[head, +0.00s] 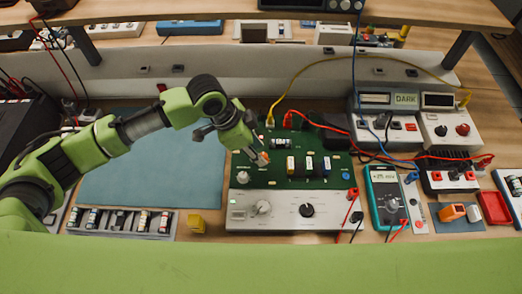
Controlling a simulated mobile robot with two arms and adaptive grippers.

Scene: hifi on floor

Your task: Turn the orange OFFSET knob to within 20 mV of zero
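The green circuit board (310,178) sits on a grey panel in the middle of the bench. A small orange knob (264,158) stands on its upper left part. My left gripper (254,150) reaches down from the upper left, with its tips at or right beside this knob. I cannot tell whether the tips touch it, or how far apart they are. My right gripper is not in view.
The grey panel (285,222) in front carries knobs. Red, black, yellow and blue leads cross right of and behind the board. Instruments (398,103) stand at the back right. A parts tray (88,231) and a yellow block (197,224) lie at the front left. The blue mat (150,180) is clear.

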